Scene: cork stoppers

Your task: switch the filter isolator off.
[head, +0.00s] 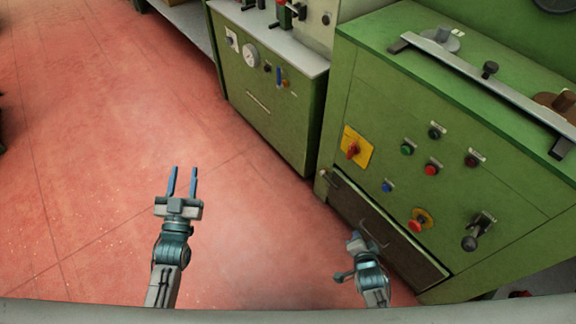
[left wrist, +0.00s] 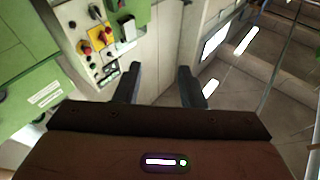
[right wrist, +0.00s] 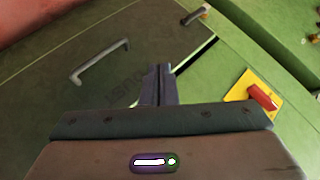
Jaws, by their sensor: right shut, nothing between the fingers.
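A red rotary switch (head: 352,150) on a square yellow plate sits at the upper left of the green cabinet's front. It looks like the isolator, but I cannot read a label. In the right wrist view the red handle (right wrist: 263,97) lies aslant on its plate, right of my fingers. My right gripper (head: 355,238) is below the switch in the head view, in front of the cabinet. Its fingers (right wrist: 159,84) are shut together and empty, apart from the switch. My left gripper (head: 185,170) is open and empty over the red floor.
A red button on a yellow base (head: 417,224), a black lever (head: 478,232) and several small buttons share the panel. A dark drawer front (head: 385,225) is below. A second green cabinet (head: 265,95) stands left. The floor (head: 90,150) is clear.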

